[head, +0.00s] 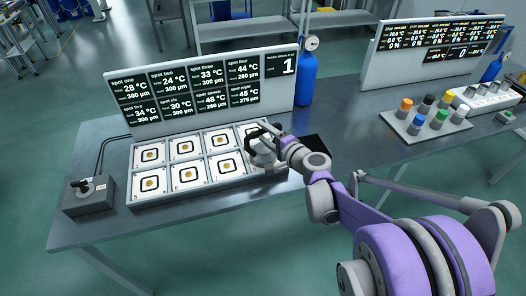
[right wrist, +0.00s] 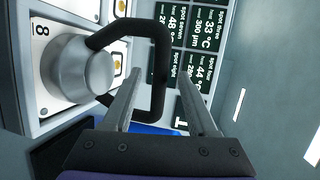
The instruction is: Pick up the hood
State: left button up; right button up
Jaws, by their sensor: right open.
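The hood (head: 262,158) is a grey round body with a black loop handle. It sits at the right end of the front row of the panel, and shows in the right wrist view as a metal cylinder (right wrist: 78,70) beside the number 8. My right gripper (right wrist: 160,82) is open. Its two fingers lie either side of the black handle (right wrist: 158,60) in the right wrist view; I cannot tell whether they touch it. In the head view the right gripper (head: 272,133) is at the hood and partly covers it. My left gripper is not in view.
The white panel (head: 134,190) has several square spots with gold discs. A display board (head: 200,88) stands behind it, with a blue gas cylinder (head: 302,80) to its right. A dark control box (head: 88,195) is at the left; a rack of coloured knobs (head: 428,124) is at the right.

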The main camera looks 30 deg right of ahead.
jog(key=x, duration=0.4)
jog(key=shift+w+a+f, duration=0.1)
jog(key=shift+w+a, duration=0.15)
jog(key=shift+w, duration=0.15)
jog(key=shift+s, duration=0.1)
grip_shut()
dwell(0.9)
